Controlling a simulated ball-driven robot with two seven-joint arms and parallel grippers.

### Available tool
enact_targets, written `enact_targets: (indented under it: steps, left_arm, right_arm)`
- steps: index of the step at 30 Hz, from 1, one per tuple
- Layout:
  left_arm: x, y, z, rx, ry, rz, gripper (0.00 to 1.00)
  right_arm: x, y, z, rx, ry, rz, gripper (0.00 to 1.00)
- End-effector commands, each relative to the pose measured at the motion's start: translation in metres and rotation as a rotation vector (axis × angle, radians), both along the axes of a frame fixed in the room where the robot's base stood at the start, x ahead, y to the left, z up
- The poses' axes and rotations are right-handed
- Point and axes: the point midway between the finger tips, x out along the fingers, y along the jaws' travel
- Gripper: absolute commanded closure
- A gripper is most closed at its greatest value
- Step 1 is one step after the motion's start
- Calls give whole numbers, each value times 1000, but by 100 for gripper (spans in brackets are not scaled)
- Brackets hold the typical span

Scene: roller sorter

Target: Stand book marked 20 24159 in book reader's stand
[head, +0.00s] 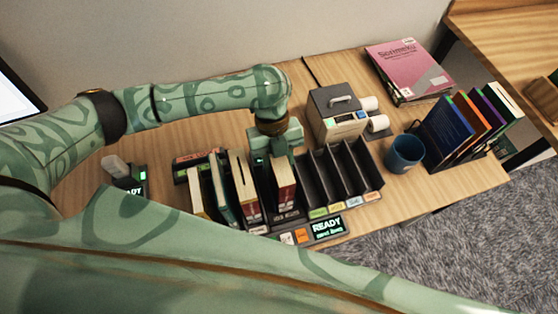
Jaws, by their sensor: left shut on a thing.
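My left gripper (277,150) points down over the middle of the desk, shut on the top of an upright book (285,186) with a pale and dark red spine. The book stands at a narrow black stand (288,217), between the row of books and the empty dividers. Whether its bottom rests on the stand I cannot tell, and its number is too small to read. A lit display reading READY (328,228) lies at the front right of that stand. My right gripper is out of the picture.
Several upright books (244,190) stand close on the left. Empty black dividers (344,170) with coloured labels are close on the right. Behind are a grey box-shaped device (337,108) and a pink book (407,69). A blue cup (404,154) and more racked books (447,131) stand farther right.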

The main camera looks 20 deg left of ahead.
Motion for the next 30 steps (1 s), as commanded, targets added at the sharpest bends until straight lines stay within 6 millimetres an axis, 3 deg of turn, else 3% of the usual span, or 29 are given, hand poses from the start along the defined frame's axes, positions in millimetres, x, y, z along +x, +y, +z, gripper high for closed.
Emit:
enact_targets:
  steps: [2, 3, 5, 13, 17, 30]
  left_arm:
    - [0, 0, -1, -1, 0, 0, 100]
    - [0, -1, -1, -1, -1, 0, 57]
    - [0, -1, -1, -1, -1, -1, 41]
    - [0, 0, -1, 0, 0, 0, 40]
    - [3, 2, 8, 1, -1, 0, 40]
    - [38, 25, 111, 0, -6, 0, 40]
  right_arm:
    - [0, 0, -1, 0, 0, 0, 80]
    - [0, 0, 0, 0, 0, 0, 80]
    - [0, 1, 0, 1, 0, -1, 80]
    - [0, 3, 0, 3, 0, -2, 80]
    - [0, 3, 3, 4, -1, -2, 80]
    - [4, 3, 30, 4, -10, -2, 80]
